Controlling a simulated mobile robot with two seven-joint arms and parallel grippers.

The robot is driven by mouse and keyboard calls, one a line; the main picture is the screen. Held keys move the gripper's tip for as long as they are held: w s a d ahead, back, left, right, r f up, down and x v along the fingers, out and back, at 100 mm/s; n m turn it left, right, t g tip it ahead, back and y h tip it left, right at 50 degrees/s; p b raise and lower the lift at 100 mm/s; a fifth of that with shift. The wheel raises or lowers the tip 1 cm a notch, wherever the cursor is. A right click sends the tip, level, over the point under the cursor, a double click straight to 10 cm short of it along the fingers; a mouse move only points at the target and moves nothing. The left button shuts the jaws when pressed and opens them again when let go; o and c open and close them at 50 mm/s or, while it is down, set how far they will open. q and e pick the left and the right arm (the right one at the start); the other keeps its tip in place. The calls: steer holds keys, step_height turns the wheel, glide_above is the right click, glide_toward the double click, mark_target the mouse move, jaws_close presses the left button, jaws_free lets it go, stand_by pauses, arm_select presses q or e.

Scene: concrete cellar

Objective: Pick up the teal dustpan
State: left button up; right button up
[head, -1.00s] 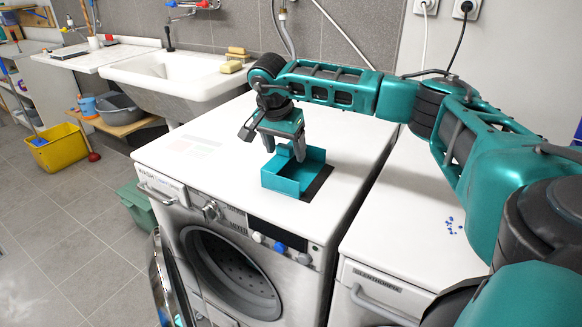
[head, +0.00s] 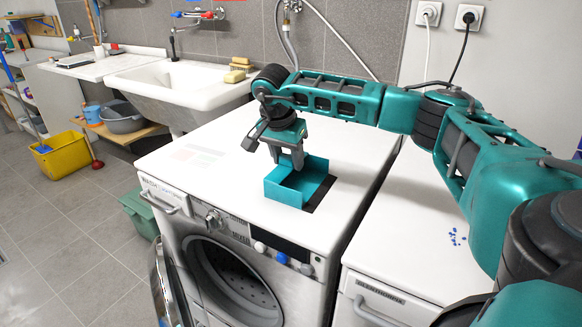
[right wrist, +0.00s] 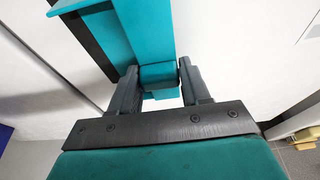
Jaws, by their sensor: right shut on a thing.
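The teal dustpan (head: 286,189) is on top of the white washing machine, near its right edge. It also shows in the right wrist view (right wrist: 120,38), where its short handle (right wrist: 158,75) lies between my two fingers. My right gripper (head: 288,165) reaches down from above at the dustpan's back side; in the right wrist view my right gripper (right wrist: 160,84) is shut on the handle. A dark patch lies beside and under the dustpan; I cannot tell whether there is a gap below it. My left gripper is not in view.
The washing machine (head: 200,165) has its round door open at the front. A second white appliance (head: 410,225) stands to the right, with small blue bits (head: 456,238) on top. A sink (head: 180,88) is behind left. A yellow bucket (head: 62,157) stands on the floor.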

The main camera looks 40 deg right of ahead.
step_height(320, 180, up, 20)
steer(key=p, duration=0.3)
